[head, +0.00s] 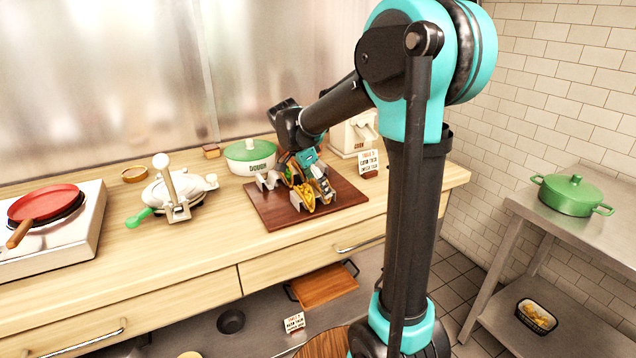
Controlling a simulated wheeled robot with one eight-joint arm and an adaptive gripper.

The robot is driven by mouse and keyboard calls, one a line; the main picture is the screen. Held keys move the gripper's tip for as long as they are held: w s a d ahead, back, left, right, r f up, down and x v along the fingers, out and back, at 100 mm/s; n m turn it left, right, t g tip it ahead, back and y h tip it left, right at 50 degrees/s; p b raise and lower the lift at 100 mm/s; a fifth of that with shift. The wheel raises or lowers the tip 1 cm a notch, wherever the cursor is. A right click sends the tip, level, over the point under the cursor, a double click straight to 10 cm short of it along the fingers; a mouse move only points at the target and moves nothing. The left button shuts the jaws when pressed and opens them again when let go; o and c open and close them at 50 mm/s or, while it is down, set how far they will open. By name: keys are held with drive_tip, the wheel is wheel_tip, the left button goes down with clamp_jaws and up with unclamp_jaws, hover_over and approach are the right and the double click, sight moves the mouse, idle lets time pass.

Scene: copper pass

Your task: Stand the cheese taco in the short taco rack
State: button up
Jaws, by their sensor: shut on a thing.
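My gripper (314,183) is low over a dark red-brown board on the counter. It appears shut on a taco with yellow filling, the cheese taco (304,198), which looks upright at the front of the board. Another taco (291,174), with green in its filling, stands just behind and to the left. A pale metal rack (267,181) shows at the board's left side; its full length is hidden by the tacos and gripper, so I cannot tell whether it is the short one. The contact between cheese taco and any rack is too small to make out.
The board (282,217) has bare room at its front. A green-lidded dough pot (249,158) stands behind left, a label card (368,162) and cream-coloured machine (350,136) behind right. A white press (176,192) and a burner with a red pan (42,205) are farther left.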

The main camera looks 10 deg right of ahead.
drive_tip(key=o, duration=1)
drive_tip(key=v, duration=1.2)
drive_tip(key=shift+d, duration=0.1)
drive_tip(key=shift+s, duration=0.1)
